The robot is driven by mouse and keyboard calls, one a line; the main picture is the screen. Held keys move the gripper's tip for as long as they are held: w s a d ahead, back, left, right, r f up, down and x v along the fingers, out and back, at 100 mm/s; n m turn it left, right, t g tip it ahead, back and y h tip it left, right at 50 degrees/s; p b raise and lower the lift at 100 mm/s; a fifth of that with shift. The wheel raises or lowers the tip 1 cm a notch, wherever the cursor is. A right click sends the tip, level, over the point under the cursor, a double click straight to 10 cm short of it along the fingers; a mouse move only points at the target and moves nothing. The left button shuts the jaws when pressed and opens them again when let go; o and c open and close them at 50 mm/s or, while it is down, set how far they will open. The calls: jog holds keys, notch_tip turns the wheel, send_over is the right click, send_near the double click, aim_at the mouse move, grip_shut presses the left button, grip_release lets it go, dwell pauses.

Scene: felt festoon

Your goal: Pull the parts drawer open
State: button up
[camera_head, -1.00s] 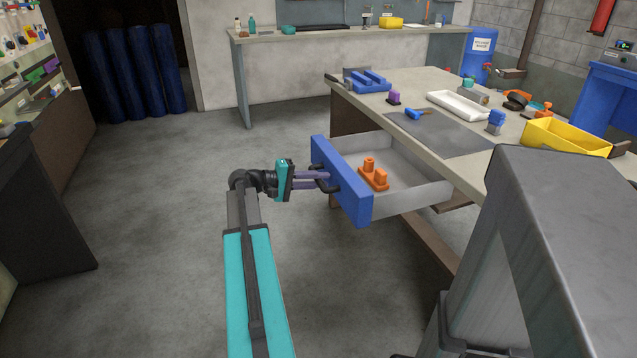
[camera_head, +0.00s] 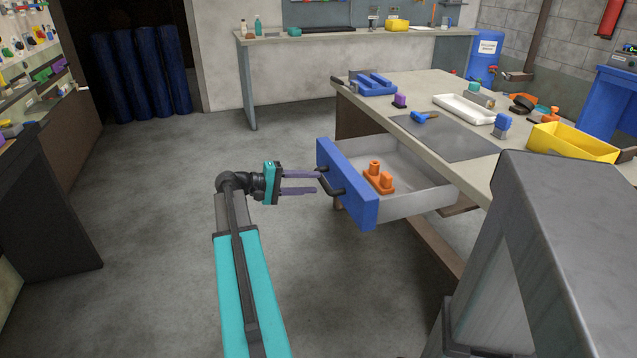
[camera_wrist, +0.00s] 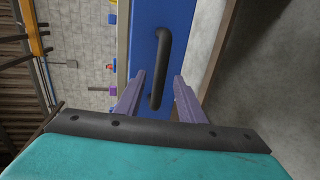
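The parts drawer (camera_head: 413,203) stands pulled out from the workbench, with a blue front (camera_head: 353,195) and a black bar handle (camera_head: 333,182). An orange part with two posts (camera_head: 378,178) lies inside it. My gripper (camera_head: 317,182) is just left of the handle in the head view. In the wrist view the fingers (camera_wrist: 159,88) are spread to either side of the black handle (camera_wrist: 160,70), which lies ahead of the tips. The blue front (camera_wrist: 178,22) fills the area behind it.
Clear concrete floor (camera_head: 170,190) lies left of the drawer.

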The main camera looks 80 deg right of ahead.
jog(key=v, duration=0.8)
jog(key=shift+w+a, duration=0.1)
jog(key=shift+w, duration=0.1)
